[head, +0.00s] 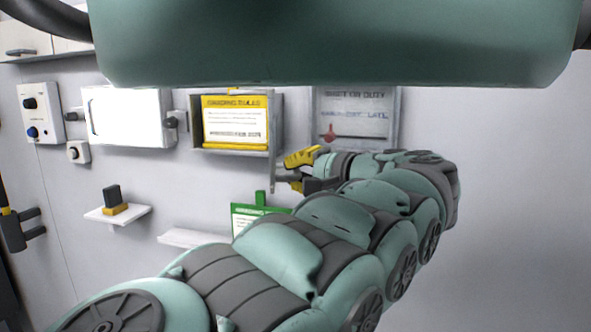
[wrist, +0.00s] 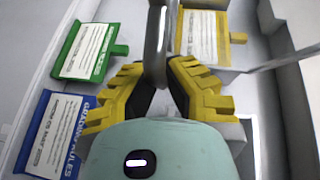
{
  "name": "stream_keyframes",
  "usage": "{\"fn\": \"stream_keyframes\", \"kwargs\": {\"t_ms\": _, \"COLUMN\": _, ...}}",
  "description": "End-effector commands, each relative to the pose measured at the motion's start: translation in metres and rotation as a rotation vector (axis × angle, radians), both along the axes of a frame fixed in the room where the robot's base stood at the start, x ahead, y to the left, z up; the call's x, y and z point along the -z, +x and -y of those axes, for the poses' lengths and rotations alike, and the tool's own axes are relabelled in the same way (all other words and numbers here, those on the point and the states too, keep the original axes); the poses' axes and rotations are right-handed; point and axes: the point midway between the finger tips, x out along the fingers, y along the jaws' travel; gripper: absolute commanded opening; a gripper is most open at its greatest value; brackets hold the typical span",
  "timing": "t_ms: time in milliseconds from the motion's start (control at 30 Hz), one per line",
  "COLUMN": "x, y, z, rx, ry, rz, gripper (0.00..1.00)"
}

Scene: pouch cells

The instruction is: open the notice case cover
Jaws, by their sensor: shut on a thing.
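The notice case (head: 197,122) is a grey wall box with a yellow-headed notice (head: 235,122) inside. Its cover (head: 273,140) appears edge-on at the right side, standing out from the wall, so the notice is exposed. My gripper (head: 297,172), with yellow fingers, is at the cover's lower right. In the wrist view my gripper (wrist: 160,85) is shut on a grey bar handle (wrist: 155,45), which runs up between the fingers. The yellow notice (wrist: 203,38) lies beyond it at upper right. The exact meeting of handle and cover is hidden.
A grey board (head: 356,112) hangs to the right of the case, behind my arm. A white box (head: 128,118) is at left. A green sign (head: 244,219) is below, also in the wrist view (wrist: 87,50) above a blue sign (wrist: 50,140). The right wall is bare.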

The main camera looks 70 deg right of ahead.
Motion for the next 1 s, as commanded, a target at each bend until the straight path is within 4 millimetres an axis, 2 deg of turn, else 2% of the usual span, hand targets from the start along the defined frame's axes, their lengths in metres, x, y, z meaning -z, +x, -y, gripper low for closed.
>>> {"fn": "stream_keyframes", "kwargs": {"t_ms": 267, "x": 0.0036, "y": 0.0032, "z": 0.0001, "rx": -0.005, "ry": 0.008, "rz": -0.003, "gripper": 0.0}}
{"fn": "stream_keyframes", "kwargs": {"t_ms": 300, "x": 0.0035, "y": 0.0033, "z": 0.0001, "rx": -0.005, "ry": 0.008, "rz": -0.003, "gripper": 0.14}}
{"fn": "stream_keyframes", "kwargs": {"t_ms": 600, "x": 0.0015, "y": 0.0013, "z": 0.0, "rx": -0.002, "ry": 0.004, "rz": -0.001, "gripper": 0.43}}
{"fn": "stream_keyframes", "kwargs": {"t_ms": 1000, "x": 0.0007, "y": 0.0007, "z": 0.0001, "rx": -0.001, "ry": 0.002, "rz": 0.0, "gripper": 0.43}}
